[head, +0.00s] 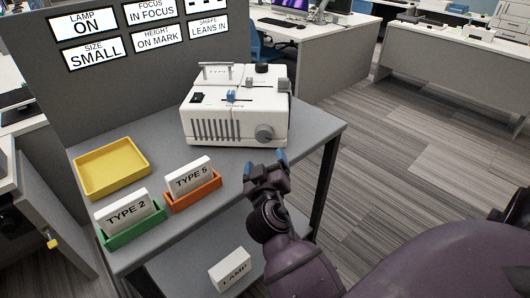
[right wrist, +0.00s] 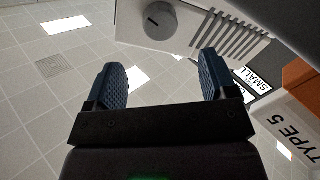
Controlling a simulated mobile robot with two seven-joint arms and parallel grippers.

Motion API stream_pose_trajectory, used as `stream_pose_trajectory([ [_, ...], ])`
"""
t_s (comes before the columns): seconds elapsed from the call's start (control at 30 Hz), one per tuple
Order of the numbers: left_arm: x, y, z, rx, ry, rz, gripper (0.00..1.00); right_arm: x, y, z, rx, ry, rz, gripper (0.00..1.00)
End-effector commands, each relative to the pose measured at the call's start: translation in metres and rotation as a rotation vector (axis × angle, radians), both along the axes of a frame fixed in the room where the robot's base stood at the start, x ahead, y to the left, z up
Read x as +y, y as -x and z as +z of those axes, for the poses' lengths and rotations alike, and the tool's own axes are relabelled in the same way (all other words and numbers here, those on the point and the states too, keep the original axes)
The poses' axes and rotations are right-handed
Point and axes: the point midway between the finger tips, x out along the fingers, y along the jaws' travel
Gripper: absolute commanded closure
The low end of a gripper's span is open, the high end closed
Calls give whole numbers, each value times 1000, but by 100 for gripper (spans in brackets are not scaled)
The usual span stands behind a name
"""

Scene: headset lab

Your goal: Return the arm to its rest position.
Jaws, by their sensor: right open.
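My right gripper (head: 264,166) is open and empty, in front of the white machine's lower right side in the head view. In the right wrist view its two blue fingertips (right wrist: 162,85) stand apart with nothing between them. The white machine (head: 210,125), with a grey knob, sliders and vents, stands on the grey table; its knob and vents also show in the right wrist view (right wrist: 190,25), beyond the fingers. My right arm (head: 285,250) reaches in from the lower right. My left gripper is not in view.
On the table (head: 160,255) are a yellow tray (head: 112,168), a green holder (head: 132,232) with a TYPE 2 block, and an orange holder (head: 194,196) with a TYPE 5 block. Open floor (head: 390,150) lies right of the table.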

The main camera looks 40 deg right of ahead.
Motion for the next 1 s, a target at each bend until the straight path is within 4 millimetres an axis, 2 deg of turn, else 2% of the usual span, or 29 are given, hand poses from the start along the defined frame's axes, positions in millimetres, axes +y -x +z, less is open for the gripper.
stream_pose_trajectory([
  [0.2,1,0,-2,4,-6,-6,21,7,10,0,0,0,-1,22],
  [0.77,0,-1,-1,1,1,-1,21,6,11,-1,3,-3,-2,22],
  [0.87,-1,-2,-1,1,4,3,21,1,21,-9,31,-33,-17,22],
  [1.0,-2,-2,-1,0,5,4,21,-13,56,-40,154,-139,-59,22],
])
